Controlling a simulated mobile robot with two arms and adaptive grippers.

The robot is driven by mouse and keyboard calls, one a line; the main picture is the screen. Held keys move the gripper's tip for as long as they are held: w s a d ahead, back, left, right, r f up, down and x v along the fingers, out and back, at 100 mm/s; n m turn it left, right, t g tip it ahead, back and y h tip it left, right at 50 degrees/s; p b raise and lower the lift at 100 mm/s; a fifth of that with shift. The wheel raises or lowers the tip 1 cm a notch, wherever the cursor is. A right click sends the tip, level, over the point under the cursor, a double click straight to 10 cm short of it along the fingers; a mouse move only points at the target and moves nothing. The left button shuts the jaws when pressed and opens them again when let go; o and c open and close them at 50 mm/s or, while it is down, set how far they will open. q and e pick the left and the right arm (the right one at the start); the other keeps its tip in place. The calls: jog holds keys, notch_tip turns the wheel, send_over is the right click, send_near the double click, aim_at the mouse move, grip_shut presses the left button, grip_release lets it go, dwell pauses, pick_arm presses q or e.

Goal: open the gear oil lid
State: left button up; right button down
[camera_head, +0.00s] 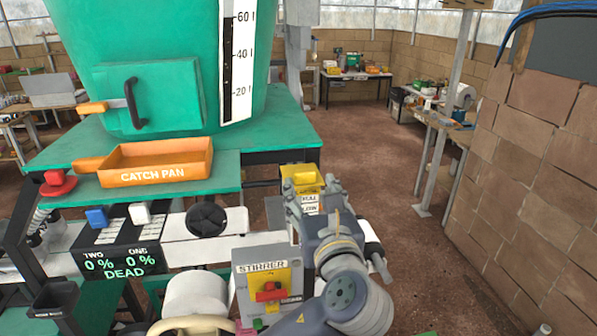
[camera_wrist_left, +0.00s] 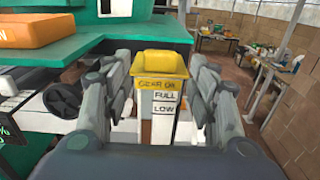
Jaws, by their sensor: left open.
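The gear oil container (camera_wrist_left: 163,103) has a yellow top above a pale gauge marked FULL and LOW. In the head view its yellow top (camera_head: 301,178) shows just beyond my left gripper (camera_head: 322,197). The yellow top looks like a box with a raised rim; I cannot tell whether this is the lid or an open mouth. In the left wrist view my left gripper (camera_wrist_left: 163,76) is open, with one finger on each side of the container. I cannot tell whether either finger touches it. My right gripper is not in view.
An orange catch pan (camera_head: 155,163) sits on the green shelf left of the container. A black handwheel (camera_head: 206,219) and the STIRRER switch box (camera_head: 268,287) are close by. A brick wall (camera_head: 530,170) stands to the right, with open floor between.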

aim_at(304, 177)
pick_arm(q)
jog(key=shift+w, duration=0.2)
dwell(0.3)
jog(key=shift+w+a, duration=0.15)
jog(key=shift+w, duration=0.45)
jog(key=shift+w+a, duration=0.15)
jog(key=shift+w, duration=0.4)
jog(key=shift+r, duration=0.2)
jog(key=shift+w+a+r, duration=0.1)
jog(key=shift+w, duration=0.2)
jog(key=shift+o, duration=0.6)
jog(key=shift+c, duration=1.2)
jog(key=shift+a, duration=0.1)
jog(key=shift+c, duration=0.2)
